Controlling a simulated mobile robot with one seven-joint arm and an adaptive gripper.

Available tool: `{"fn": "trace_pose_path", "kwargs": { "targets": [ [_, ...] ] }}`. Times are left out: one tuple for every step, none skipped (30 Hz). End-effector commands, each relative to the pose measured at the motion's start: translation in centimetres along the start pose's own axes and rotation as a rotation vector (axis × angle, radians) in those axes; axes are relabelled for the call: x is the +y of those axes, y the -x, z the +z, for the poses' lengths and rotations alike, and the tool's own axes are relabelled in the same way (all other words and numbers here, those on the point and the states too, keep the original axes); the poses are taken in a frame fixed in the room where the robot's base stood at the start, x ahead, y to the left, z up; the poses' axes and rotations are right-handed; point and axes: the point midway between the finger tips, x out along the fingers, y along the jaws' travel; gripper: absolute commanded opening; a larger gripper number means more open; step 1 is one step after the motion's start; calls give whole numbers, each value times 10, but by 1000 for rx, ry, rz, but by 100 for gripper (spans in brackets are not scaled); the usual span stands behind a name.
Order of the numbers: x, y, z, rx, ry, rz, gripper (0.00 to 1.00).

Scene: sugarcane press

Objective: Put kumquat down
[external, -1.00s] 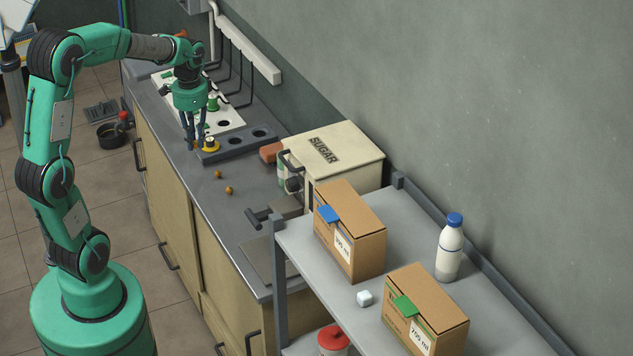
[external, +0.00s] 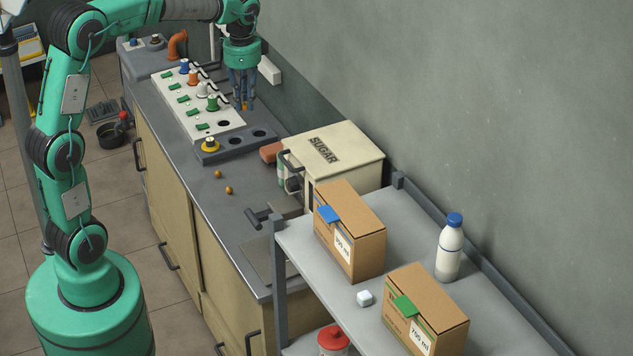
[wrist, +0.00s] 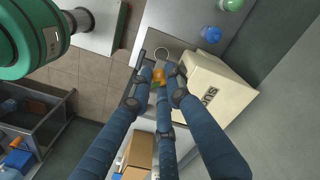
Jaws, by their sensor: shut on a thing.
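My gripper (external: 243,100) hangs fingers down above the back of the counter, near the wall. Its dark blue fingers are shut on a small orange kumquat (external: 245,106), mostly hidden by them. In the wrist view the kumquat (wrist: 158,75) shows orange between the fingertips. It is held in the air, apart from the counter. Two more orange-brown kumquats lie loose on the grey counter: one kumquat (external: 218,174) and another kumquat (external: 229,190) closer to the front.
A cream sugar box (external: 335,155) stands to the right. A shelf (external: 300,240) holds cartons and a bottle. Bare counter surrounds the loose kumquats.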

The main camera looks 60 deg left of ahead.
Motion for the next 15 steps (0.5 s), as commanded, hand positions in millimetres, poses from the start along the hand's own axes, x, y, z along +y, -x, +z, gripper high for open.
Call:
{"fn": "trace_pose_path", "kwargs": {
  "targets": [
    [4, 5, -18, -1, -39, 1, 8],
    [6, 6, -28, -2, -62, 2, 8],
    [9, 7, -42, -1, -91, 1, 8],
    [12, 8, -52, -1, -113, 2, 8],
    [15, 8, -62, -1, -137, 2, 8],
    [18, 9, -75, -2, -166, 2, 8],
    [22, 10, -85, -1, -188, 2, 8],
    [25, 10, -95, -2, -211, 3, 8],
    [30, 10, -108, -2, -241, 3, 8],
    [34, 11, -118, -1, -262, 3, 8],
    [38, 11, -128, -1, -286, 3, 8],
    [44, 12, -141, -1, -315, 3, 8],
    [49, 11, -151, -2, -337, 3, 8],
    [53, 12, -160, -1, -359, 3, 8],
    [60, 11, -174, -1, -390, 3, 8]
  ]
}}
